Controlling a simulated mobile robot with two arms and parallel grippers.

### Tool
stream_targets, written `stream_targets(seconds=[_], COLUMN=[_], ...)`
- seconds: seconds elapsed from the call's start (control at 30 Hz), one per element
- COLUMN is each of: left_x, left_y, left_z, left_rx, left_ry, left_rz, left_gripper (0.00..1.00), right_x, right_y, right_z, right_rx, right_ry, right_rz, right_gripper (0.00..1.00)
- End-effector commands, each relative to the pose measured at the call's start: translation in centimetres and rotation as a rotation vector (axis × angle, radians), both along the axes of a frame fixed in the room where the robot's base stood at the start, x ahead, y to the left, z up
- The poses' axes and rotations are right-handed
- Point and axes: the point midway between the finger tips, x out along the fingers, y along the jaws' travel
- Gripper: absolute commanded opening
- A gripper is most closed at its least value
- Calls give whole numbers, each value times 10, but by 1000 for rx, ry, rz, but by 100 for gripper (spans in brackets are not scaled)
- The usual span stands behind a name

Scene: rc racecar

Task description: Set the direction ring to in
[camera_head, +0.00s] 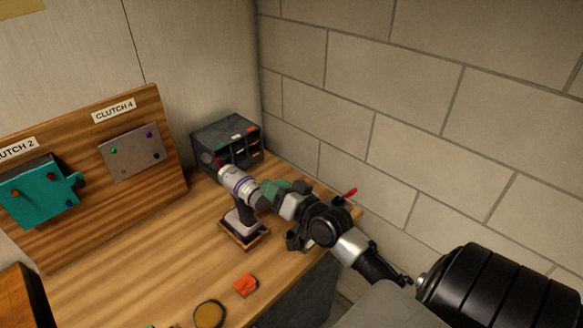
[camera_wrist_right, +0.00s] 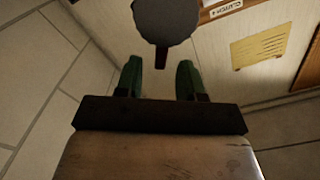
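A power drill (camera_head: 240,190) with a pale and purple body stands upright on a small wooden base (camera_head: 244,236) on the bench. Its handle points down, and the direction ring cannot be told apart clearly on the body. My right gripper (camera_head: 268,192), with green fingers, is at the drill's right end; contact cannot be told. In the right wrist view, the green fingers (camera_wrist_right: 159,78) are apart with a clear gap. A dark grey round end (camera_wrist_right: 165,20), probably the drill's, with a dark reddish strip below it, lies just beyond the fingertips. My left gripper is not in view.
A dark parts organizer (camera_head: 228,140) stands behind the drill. A wooden board with a teal block (camera_head: 40,192) and a grey plate (camera_head: 132,152) stands at left. An orange piece (camera_head: 246,285) and a round disc (camera_head: 209,315) lie in front. A block wall (camera_head: 400,100) is close at right.

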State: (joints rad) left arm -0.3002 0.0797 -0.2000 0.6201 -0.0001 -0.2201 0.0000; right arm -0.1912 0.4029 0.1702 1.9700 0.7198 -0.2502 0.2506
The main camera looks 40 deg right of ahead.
Motion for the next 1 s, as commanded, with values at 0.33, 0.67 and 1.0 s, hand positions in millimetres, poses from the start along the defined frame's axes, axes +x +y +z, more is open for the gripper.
stream_targets(seconds=[0.33, 0.67, 1.0], left_x=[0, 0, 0], left_y=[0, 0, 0], left_z=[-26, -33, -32], left_rx=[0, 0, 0], left_ry=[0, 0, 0], left_rz=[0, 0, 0], left_gripper=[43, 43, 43], right_x=[-66, -92, -92], right_y=[-5, -7, -7], right_z=[-4, 0, 0], right_rx=[-2, -2, -1], right_ry=[3, 0, 0], right_rz=[1, 0, 0], right_gripper=[38, 38, 38])
